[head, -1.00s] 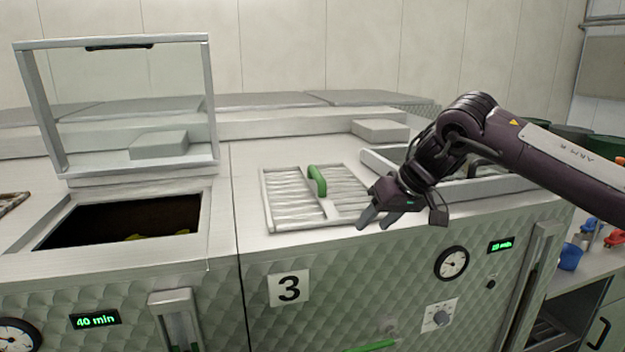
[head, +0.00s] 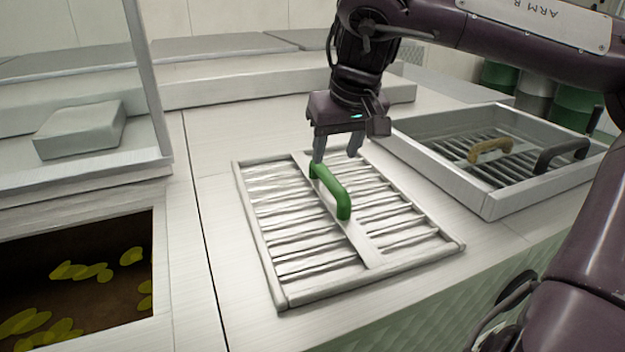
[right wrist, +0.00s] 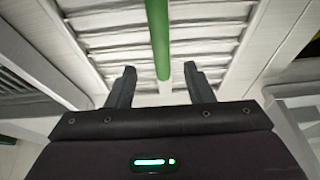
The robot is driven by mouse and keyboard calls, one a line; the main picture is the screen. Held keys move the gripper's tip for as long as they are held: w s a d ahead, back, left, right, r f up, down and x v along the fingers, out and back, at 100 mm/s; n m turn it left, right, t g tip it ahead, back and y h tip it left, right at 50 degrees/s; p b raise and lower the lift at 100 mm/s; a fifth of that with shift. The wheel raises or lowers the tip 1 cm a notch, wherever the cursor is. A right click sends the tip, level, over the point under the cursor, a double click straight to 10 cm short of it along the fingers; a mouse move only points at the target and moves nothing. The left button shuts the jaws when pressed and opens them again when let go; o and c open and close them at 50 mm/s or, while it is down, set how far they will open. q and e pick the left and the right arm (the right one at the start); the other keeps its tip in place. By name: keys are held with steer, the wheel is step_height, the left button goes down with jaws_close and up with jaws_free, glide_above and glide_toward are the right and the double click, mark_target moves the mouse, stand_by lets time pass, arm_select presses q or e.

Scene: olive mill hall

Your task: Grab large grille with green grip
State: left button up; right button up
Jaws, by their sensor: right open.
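The large grille (head: 300,268) lies flat on the metal counter, a pale frame with slats and a central bar. Its green grip (head: 336,195) arches up from that bar. My right gripper (head: 338,152) points down over the far end of the grip, its fingers open. In the right wrist view the green grip (right wrist: 158,35) runs along the middle, lined up between the two open fingertips (right wrist: 160,80); nothing is held. I cannot tell the exact height gap between fingers and grip. My left gripper is not in view.
A metal tray (head: 488,208) to the right holds smaller grilles with a tan grip (head: 490,148) and a black grip (head: 562,153). At left is an open vat (head: 90,285) with yellow-green pieces, its raised lid frame (head: 150,95) beside it. Bare counter surrounds the grille.

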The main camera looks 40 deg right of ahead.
mark_target(330, 174)
step_height(330, 174, down, 2)
steer(key=shift+f+p, duration=0.2)
steer(key=shift+p, duration=0.85)
steer(key=p+x, duration=0.2)
steer(key=shift+w+f, duration=0.3)
steer(key=shift+w, duration=0.05)
steer(key=shift+x, duration=0.95)
steer(key=shift+w+d+f, duration=0.1)
steer(key=c, duration=0.8)
jaws_close()
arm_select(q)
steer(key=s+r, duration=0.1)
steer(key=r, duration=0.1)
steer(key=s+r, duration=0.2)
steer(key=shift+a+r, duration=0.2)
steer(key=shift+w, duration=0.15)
